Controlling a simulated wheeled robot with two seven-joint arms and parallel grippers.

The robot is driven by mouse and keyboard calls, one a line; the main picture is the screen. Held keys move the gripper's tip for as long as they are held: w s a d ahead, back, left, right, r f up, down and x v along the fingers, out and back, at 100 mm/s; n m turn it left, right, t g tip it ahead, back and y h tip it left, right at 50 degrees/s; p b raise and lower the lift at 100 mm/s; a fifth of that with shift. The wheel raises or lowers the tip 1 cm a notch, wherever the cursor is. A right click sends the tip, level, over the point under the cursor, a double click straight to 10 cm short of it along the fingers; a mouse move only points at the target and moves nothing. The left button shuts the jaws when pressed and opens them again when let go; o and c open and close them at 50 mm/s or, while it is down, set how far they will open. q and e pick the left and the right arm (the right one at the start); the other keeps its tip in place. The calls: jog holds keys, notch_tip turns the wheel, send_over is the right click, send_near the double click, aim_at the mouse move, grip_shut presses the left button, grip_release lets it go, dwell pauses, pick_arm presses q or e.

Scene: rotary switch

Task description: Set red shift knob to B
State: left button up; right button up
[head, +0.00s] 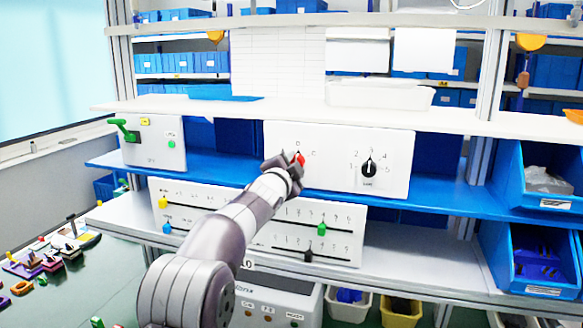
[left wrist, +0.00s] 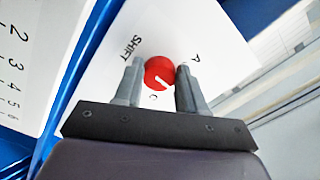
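In the left wrist view the round red knob (left wrist: 158,72) carries a white mark pointing down-right, between A and C and away from the word SHIFT. The letter on that side is hidden by a finger. My left gripper (head: 292,165) is at the panel. In the left wrist view its fingers (left wrist: 160,68) stand on both sides of the knob, close against it, seemingly gripping it. My right gripper is not in view.
A black rotary knob (head: 369,168) with numbers is on the same panel (head: 335,165). A lower slider panel (head: 345,218) is behind my arm. A box with a green lever (head: 125,130) stands at left. Blue bins (head: 540,190) are at right.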

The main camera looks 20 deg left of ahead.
pick_arm(q)
jog(key=o, duration=0.3)
jog(key=shift+d+r, duration=0.1)
jog(key=shift+d, duration=0.05)
jog(key=shift+o, duration=0.2)
jog(key=shift+s+d, duration=0.15)
jog(key=shift+s, duration=0.05)
jog(key=s+b, duration=0.5)
jog(key=s, duration=0.7)
jog(key=shift+s+a, duration=0.25)
jog(key=shift+s, duration=0.1)
